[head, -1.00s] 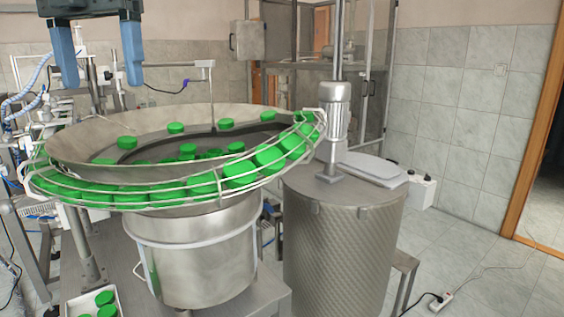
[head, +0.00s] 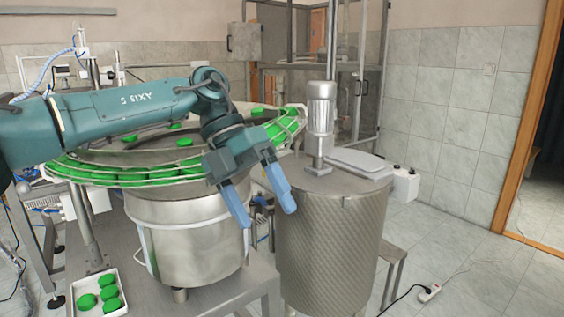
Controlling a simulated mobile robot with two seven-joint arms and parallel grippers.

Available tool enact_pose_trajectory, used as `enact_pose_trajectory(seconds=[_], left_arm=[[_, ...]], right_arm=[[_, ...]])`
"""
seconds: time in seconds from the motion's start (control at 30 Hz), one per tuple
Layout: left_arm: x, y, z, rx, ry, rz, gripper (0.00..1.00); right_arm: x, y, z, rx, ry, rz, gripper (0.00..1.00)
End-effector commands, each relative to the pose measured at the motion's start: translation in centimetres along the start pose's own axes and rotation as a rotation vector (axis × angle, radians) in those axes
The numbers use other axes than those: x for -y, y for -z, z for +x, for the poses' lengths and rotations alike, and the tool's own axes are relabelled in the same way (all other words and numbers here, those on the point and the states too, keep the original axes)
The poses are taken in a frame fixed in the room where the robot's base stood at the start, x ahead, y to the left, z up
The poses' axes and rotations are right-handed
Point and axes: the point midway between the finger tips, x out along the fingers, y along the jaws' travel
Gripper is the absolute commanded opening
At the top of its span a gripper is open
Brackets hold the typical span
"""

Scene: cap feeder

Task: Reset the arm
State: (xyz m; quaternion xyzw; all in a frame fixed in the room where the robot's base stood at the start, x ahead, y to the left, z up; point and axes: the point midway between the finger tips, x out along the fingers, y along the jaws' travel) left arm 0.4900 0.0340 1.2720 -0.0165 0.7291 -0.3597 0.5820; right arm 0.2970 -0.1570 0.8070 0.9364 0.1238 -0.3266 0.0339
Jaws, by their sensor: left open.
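My left gripper (head: 268,208) hangs in front of the cap feeder bowl's right side, its two blue fingers pointing down and spread apart with nothing between them. My left arm comes in from the left and crosses in front of the bowl, hiding much of it. Green caps (head: 184,142) lie in the bowl, and more line the feeder's outer rail (head: 130,183). My right gripper does not show.
A steel drum (head: 330,245) with a motor (head: 320,115) on its lid stands right of the gripper. A white tray (head: 122,284) with several green caps sits at the lower left. Open tiled floor (head: 470,270) lies to the right.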

Motion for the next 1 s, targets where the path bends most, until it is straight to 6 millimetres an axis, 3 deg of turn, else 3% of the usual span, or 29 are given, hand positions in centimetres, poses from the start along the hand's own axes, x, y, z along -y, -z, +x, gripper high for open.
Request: enact_pose_trajectory(seconds=[0.03, 0.2, 0.3, 0.4, 0.57, 0.67, 0.77, 0.87, 1.0], left_arm=[[0.8, -0.6, 3.8, -0.027, 0.110, 0.021, 0.77], [5.2, -1.6, 12.1, -0.033, 0.491, 0.040, 0.77], [7.7, -1.7, 15.2, -0.014, 0.720, 0.001, 0.77], [9.6, -1.9, 17.0, 0.020, 0.944, -0.075, 0.77], [10.6, -2.7, 18.0, 0.103, 1.276, -0.271, 0.77], [9.4, -3.4, 18.2, 0.174, 1.458, -0.437, 0.77], [6.8, -4.1, 18.6, 0.251, 1.614, -0.638, 0.77], [2.9, -4.3, 19.6, 0.340, 1.736, -0.865, 0.77], [-4.1, -3.4, 22.3, 0.472, 1.843, -1.224, 0.77]], right_arm=[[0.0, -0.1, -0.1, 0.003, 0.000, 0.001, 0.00], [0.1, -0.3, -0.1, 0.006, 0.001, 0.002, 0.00], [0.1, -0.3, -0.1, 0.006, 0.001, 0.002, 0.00], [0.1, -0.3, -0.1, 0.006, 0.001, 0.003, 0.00], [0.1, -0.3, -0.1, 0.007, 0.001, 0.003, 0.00], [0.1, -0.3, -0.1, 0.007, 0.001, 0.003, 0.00], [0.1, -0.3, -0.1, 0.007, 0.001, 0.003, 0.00], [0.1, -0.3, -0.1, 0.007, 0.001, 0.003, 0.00], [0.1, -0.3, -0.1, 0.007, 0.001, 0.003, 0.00]])
